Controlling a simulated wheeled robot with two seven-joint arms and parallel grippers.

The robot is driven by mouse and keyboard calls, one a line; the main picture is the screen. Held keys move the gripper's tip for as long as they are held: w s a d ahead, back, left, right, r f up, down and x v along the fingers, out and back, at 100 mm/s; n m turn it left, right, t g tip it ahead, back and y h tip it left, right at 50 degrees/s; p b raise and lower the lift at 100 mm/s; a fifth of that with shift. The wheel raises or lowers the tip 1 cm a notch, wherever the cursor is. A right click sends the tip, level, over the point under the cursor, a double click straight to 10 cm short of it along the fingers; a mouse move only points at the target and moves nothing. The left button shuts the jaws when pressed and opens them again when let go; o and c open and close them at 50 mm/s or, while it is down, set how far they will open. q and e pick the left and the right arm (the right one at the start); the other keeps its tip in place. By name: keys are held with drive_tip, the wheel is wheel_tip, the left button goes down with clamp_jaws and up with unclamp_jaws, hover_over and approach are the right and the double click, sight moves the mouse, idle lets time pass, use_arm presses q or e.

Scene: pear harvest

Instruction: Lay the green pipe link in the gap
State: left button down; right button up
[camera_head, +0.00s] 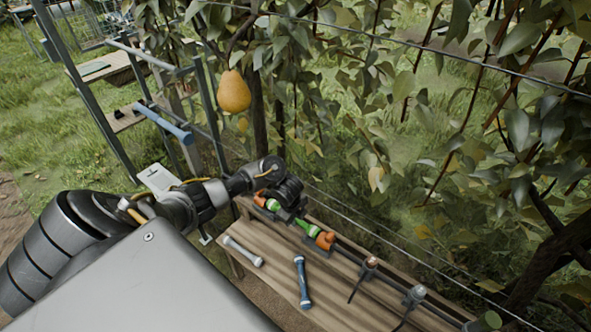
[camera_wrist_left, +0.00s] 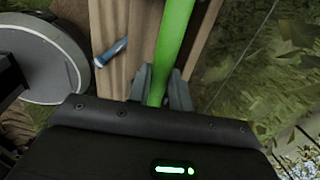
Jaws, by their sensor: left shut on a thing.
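The green pipe link (camera_head: 308,228) is above the far edge of the wooden bench, between an orange fitting (camera_head: 260,199) on the left and another orange fitting (camera_head: 325,240) on the right. My left gripper (camera_head: 290,206) is shut on the link around its middle and hides that part in the head view. In the left wrist view the green link (camera_wrist_left: 175,45) runs up from between the fingers (camera_wrist_left: 160,88). I cannot tell whether its ends are seated in the fittings. My right gripper is not in view.
On the bench (camera_head: 275,268) lie a grey link (camera_head: 243,251) and a blue link (camera_head: 302,282). Fittings with dark cables (camera_head: 370,265) (camera_head: 414,295) stand along the far edge. A ladder-like metal frame (camera_head: 85,85) stands at left.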

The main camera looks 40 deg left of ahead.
use_arm(q)
drive_tip(key=shift+f+b, duration=0.4)
drive_tip(key=shift+f, duration=0.2)
drive_tip(key=c, duration=1.2)
unclamp_jaws()
drive_tip(key=shift+r, duration=0.15)
drive_tip(key=r+p, duration=0.1)
drive_tip(key=r, duration=0.2)
drive_tip(key=s+r+p, duration=0.1)
drive_tip(key=r+p, duration=0.1)
drive_tip(key=r, duration=0.2)
drive_tip(key=s+r+p, duration=0.1)
drive_tip(key=r, duration=0.2)
drive_tip(key=shift+r, duration=0.2)
